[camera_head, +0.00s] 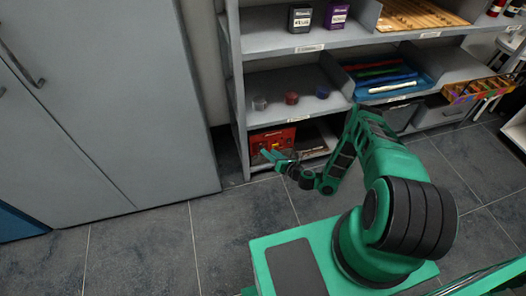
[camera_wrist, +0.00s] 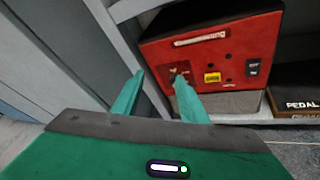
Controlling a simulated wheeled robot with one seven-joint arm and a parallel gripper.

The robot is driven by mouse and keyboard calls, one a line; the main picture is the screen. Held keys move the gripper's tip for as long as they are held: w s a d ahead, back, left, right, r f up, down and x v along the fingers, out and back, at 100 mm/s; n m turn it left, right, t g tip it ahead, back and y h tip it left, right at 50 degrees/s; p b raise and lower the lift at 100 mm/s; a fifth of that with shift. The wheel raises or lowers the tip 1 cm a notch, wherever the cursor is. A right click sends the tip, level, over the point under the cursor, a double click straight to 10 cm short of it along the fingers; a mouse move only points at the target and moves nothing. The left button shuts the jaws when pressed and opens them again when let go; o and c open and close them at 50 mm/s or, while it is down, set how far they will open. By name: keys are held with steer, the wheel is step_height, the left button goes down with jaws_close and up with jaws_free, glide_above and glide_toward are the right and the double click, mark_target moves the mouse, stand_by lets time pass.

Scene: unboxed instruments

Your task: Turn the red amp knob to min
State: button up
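The red amp (camera_head: 272,137) sits in the lowest compartment of the shelf unit. In the wrist view its red front face (camera_wrist: 240,45) shows a pale name strip, a yellow panel (camera_wrist: 212,77), a black switch (camera_wrist: 253,70) and small dark round spots. Dark detail shows by the right fingertip (camera_wrist: 180,73); I cannot tell whether it is the knob, its setting, or whether the finger touches it. My gripper (camera_wrist: 160,77) is open, with a gap between its green fingers. The left finger is left of the amp, the right one overlaps its face. In the head view my gripper (camera_head: 270,156) is in front of the amp.
A dark pedal box (camera_wrist: 298,90) stands right of the amp. A grey shelf upright (camera_head: 238,100) is close on the left, with a grey cabinet (camera_head: 100,100) beyond it. Small round items (camera_head: 291,98) are on the shelf above. The tiled floor (camera_head: 150,250) in front is clear.

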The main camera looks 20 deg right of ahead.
mark_target(261, 148)
step_height(261, 148, down, 5)
steer(key=s+m+h, duration=0.2)
steer(key=s+m, duration=0.1)
steer(key=m, duration=0.2)
steer(key=d+x, duration=0.1)
steer(key=x, duration=1)
steer(key=shift+w+r+t, duration=0.2)
steer(key=shift+r+t, duration=0.1)
jaws_close()
